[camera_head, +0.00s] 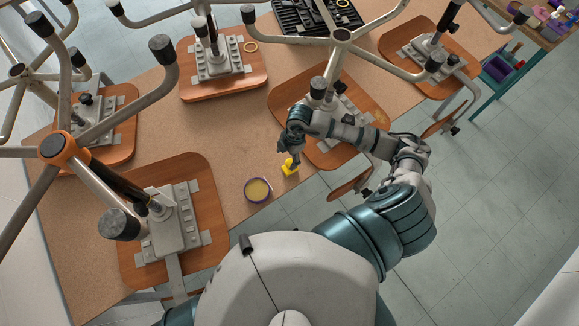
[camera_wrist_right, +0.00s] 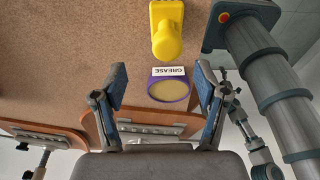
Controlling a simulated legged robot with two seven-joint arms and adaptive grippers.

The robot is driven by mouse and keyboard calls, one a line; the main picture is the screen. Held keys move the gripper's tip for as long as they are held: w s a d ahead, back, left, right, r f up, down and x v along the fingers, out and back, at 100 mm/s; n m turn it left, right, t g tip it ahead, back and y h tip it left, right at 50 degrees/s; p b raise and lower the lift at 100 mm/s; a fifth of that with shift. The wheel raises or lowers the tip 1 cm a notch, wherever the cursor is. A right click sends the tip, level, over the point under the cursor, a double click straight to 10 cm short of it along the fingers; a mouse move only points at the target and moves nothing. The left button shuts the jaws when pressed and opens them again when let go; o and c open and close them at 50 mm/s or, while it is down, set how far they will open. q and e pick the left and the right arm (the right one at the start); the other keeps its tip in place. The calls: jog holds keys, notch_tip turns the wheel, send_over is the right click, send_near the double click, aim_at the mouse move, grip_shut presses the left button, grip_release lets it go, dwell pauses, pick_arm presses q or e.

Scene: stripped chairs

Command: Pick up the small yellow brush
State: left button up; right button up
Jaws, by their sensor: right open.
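The small yellow brush (camera_head: 291,167) is on the brown tabletop near its front edge, in the middle of the head view. In the right wrist view the brush (camera_wrist_right: 166,32) shows at top centre, beyond the fingertips. My right gripper (camera_head: 292,152) is just above and beside the brush, partly overlapping it in the head view. Its two fingers (camera_wrist_right: 160,82) are spread apart in the wrist view with nothing held between them. My left gripper does not show.
A round purple grease tin (camera_head: 258,190) stands just left of the brush; it also shows in the wrist view (camera_wrist_right: 168,89). Upturned chairs with metal legs (camera_head: 342,36) crowd the table (camera_head: 160,120). A black tray (camera_head: 305,17) lies at the back. Tiled floor is at right.

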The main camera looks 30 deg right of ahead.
aim_at(289, 166)
jog(key=shift+d+f+h, duration=0.4)
jog(key=shift+d+f, duration=0.35)
jog(key=shift+d, duration=0.15)
jog(key=f, duration=0.2)
jog(key=a+f, duration=0.1)
jog(key=f, duration=0.1)
jog(key=f+p, duration=0.1)
jog(key=f, duration=0.1)
jog(key=shift+s+a, duration=0.35)
jog(key=shift+d, duration=0.15)
jog(key=c, duration=1.3)
